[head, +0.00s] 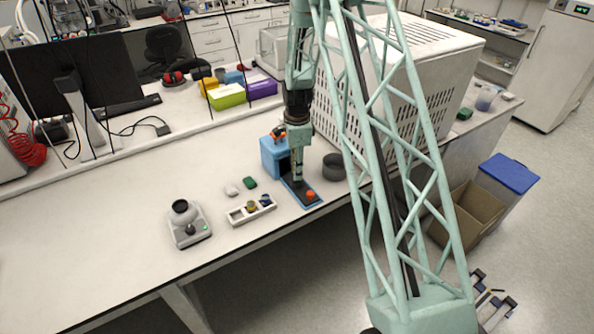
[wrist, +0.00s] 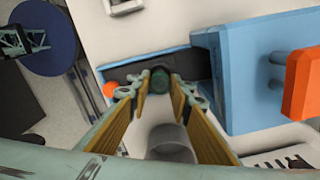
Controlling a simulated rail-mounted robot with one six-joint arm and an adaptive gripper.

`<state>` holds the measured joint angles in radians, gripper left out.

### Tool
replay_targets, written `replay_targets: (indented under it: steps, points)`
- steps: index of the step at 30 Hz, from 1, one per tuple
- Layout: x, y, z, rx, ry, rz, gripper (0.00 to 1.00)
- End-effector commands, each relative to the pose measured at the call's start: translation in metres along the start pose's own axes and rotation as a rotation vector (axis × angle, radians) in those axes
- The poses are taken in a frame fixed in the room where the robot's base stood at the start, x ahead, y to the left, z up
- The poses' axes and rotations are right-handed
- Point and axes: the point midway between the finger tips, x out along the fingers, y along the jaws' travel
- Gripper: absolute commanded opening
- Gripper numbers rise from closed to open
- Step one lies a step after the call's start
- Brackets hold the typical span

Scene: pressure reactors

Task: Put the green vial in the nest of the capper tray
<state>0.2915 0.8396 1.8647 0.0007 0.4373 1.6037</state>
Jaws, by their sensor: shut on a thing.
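My gripper (wrist: 159,84) is shut on the green vial (wrist: 160,77), which shows dark green between the fingertips in the wrist view. The vial is over the dark capper tray (wrist: 125,71) with its blue rim. I cannot tell whether it touches the tray or sits in the nest, which is hidden below the fingertips. In the head view my gripper (head: 297,178) points down over the tray (head: 312,203), in front of the blue capper body (head: 270,158). The vial is too small to make out there.
An orange knob (head: 310,195) stands at the tray's front end. A dark round pot (head: 334,166) is close on the right. A white rack (head: 236,216) with small vials, a green item (head: 250,183) and a scale (head: 190,232) are left. A large white slatted box stands behind.

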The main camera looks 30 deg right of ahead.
Motion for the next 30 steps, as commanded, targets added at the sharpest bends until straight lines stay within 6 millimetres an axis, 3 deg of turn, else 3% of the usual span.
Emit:
replay_targets:
  steps: [30]
  points:
    - [0.011, 0.0, 0.0, 0.0, 0.0, 0.0, 0.09]
